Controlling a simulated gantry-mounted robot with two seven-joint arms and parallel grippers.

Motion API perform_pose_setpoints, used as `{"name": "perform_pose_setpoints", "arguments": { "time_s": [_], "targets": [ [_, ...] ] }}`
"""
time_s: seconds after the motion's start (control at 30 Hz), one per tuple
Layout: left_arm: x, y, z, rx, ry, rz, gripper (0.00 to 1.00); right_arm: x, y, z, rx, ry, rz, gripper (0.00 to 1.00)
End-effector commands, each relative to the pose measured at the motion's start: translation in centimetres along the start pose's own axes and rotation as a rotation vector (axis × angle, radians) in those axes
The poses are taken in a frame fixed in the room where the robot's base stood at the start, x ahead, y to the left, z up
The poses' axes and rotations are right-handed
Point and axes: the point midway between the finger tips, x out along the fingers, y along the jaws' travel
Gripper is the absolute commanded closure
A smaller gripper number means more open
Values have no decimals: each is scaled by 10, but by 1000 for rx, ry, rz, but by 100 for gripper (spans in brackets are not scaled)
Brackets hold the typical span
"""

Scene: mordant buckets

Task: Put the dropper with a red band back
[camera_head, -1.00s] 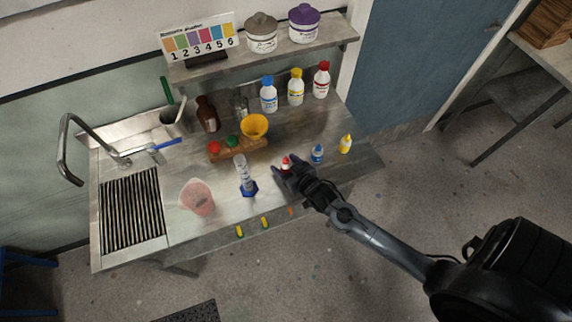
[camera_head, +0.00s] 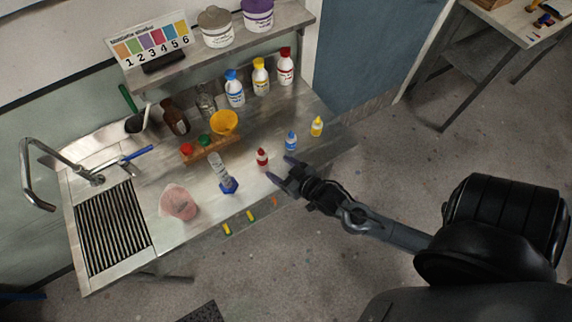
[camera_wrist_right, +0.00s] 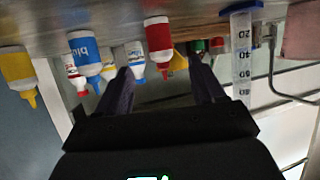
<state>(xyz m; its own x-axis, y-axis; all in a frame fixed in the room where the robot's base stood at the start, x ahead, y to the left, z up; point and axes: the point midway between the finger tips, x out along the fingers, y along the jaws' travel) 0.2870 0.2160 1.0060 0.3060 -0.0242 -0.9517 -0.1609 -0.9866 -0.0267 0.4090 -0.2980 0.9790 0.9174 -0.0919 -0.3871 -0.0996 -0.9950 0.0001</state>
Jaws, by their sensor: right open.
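The dropper with a red band (camera_head: 262,159) is a small white bottle with a red tip. It stands upright on the steel counter (camera_head: 305,172), and in the right wrist view, which is upside down, it also shows (camera_wrist_right: 158,36) ahead of the fingers. My right gripper (camera_head: 280,169) is open and empty, just right and front of this dropper, with a gap between them. A blue-band dropper (camera_head: 291,141) and a yellow-band dropper (camera_head: 317,127) stand to its right. My left gripper is out of view.
A graduated cylinder (camera_head: 221,173) stands left of the dropper, and a pink beaker (camera_head: 180,203) further left. A wooden rack (camera_head: 209,150), yellow funnel (camera_head: 224,122) and larger capped bottles (camera_head: 260,77) are behind. A sink with a tap (camera_head: 60,155) is at left.

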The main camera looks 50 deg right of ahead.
Motion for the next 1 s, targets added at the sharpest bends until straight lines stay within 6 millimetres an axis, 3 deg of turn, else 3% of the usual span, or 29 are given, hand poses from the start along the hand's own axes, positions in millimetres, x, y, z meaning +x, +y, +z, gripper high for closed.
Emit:
{"name": "perform_pose_setpoints", "arguments": {
  "time_s": [0.27, 0.47, 0.7, 1.0],
  "targets": [
    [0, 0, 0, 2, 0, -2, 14, -21, -7, 2, -3, -59, -7, 32],
    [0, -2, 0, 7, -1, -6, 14, -37, -32, 12, -34, -291, -45, 32],
    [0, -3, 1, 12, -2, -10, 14, -84, -59, 22, -132, -624, -116, 32],
    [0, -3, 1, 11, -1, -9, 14, -127, -67, 24, -220, -839, -158, 32]
  ]
}}
